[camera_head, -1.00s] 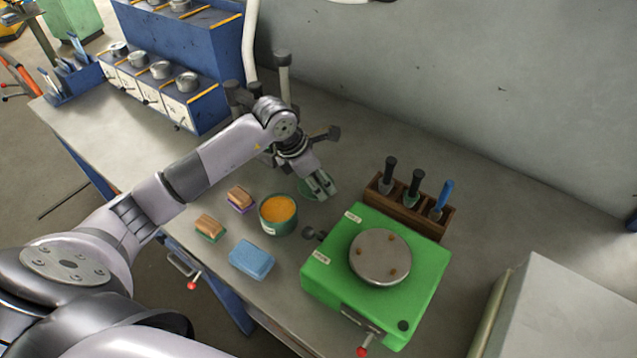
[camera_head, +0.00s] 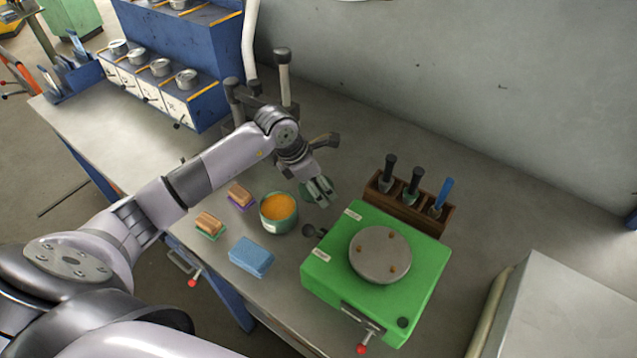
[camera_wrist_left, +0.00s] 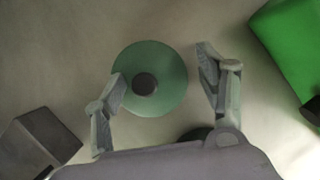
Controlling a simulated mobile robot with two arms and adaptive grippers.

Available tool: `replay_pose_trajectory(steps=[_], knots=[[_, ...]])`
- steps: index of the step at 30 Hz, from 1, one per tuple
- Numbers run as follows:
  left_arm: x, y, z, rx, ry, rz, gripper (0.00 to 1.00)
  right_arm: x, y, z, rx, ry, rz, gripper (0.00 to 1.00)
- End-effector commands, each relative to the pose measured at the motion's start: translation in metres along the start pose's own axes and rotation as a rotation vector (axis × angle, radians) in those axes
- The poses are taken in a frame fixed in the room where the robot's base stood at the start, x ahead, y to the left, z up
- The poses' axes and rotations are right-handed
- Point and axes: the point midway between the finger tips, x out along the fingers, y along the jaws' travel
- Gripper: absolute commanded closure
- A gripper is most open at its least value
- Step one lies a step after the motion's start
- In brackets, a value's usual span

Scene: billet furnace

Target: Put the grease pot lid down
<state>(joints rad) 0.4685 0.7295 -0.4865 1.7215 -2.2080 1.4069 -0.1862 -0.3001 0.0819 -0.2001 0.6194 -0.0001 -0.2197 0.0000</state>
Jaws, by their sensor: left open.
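The grease pot lid (camera_wrist_left: 160,78) is a green disc with a dark round knob (camera_wrist_left: 145,84). It lies on the bench top behind the open grease pot, and in the head view the lid (camera_head: 309,187) is partly hidden by my gripper. My left gripper (camera_head: 322,195) is above it. In the left wrist view the fingers of my left gripper (camera_wrist_left: 163,78) are spread wide on either side of the knob, apart from it. The grease pot (camera_head: 279,212) is green, with orange grease showing at its open top. My right gripper is not in view.
A green box with a round metal plate (camera_head: 380,255) stands right of the pot. A wooden rack (camera_head: 408,207) holds several handled tools behind it. Bare bench lies at the left.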

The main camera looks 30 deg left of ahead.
Motion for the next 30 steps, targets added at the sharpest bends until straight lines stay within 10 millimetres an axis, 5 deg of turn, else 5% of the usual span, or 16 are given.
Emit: replay_pose_trajectory(steps=[8, 21, 30], knots=[[-0.012, 0.002, 0.001, 0.000, -0.002, 0.004, 0.34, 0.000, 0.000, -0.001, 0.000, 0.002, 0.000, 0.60], [-0.100, 0.001, 0.001, 0.001, -0.002, 0.004, 0.34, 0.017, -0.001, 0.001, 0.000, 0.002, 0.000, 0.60], [-0.123, 0.000, 0.001, 0.000, 0.000, 0.001, 0.34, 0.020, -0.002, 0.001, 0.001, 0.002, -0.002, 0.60]])
